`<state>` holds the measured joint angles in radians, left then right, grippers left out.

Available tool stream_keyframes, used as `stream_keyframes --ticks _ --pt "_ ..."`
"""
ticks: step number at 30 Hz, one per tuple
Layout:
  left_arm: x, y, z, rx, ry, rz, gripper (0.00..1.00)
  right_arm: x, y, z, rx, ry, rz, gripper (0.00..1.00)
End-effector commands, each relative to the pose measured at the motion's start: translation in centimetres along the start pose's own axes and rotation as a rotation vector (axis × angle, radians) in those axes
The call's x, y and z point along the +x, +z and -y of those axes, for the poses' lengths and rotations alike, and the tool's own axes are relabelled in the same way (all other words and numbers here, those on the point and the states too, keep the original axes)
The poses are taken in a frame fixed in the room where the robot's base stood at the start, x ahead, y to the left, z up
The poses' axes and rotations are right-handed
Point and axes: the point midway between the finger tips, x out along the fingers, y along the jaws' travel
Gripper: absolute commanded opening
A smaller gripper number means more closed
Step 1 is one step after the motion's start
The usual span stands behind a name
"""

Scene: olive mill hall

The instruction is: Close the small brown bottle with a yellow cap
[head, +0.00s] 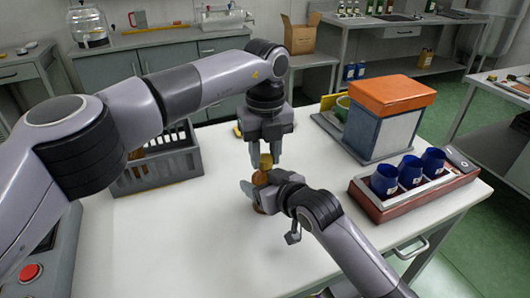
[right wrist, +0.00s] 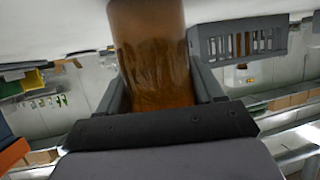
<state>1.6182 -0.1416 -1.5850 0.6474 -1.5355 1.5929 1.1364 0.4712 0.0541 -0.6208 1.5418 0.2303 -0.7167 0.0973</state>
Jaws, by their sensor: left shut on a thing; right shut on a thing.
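The small brown bottle (head: 260,179) stands over the white table, and my right gripper (head: 262,190) is shut around its body. In the right wrist view the brown bottle (right wrist: 153,55) fills the space between the two fingers. My left gripper (head: 266,158) points down from above and is shut on the yellow cap (head: 266,161). The cap is right over the bottle's top. I cannot tell whether it touches the neck or is seated on it. The bottle's lower part is mostly hidden by my right gripper.
A grey crate (head: 160,165) with brown bottles inside stands at the left. At the right are an orange-lidded box (head: 388,115) and a red-brown tray (head: 410,202) with blue cups (head: 410,172). The front of the white table (head: 170,250) is clear.

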Motion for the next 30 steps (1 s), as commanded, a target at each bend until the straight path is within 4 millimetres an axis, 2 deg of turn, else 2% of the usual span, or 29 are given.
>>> stream_keyframes --ticks 7,17,18,20,30 --pt "-0.02 0.01 0.01 0.221 0.0 0.0 0.0 -0.03 -0.19 0.02 0.0 0.0 -0.004 0.0" --pt "-0.02 0.02 0.01 0.251 0.0 0.001 0.0 -0.03 -0.18 0.02 0.0 0.0 -0.004 0.0" --pt "-0.02 0.02 0.01 0.25 0.0 0.0 0.43 -0.03 -0.18 0.02 0.0 0.0 -0.004 0.0" --pt "-0.02 0.02 0.01 0.25 0.0 0.0 0.59 -0.03 -0.18 0.02 0.0 0.0 -0.004 0.0" --pt "-0.28 0.03 0.02 0.249 -0.001 0.001 0.59 -0.03 -0.19 0.01 0.0 0.0 -0.004 0.0"
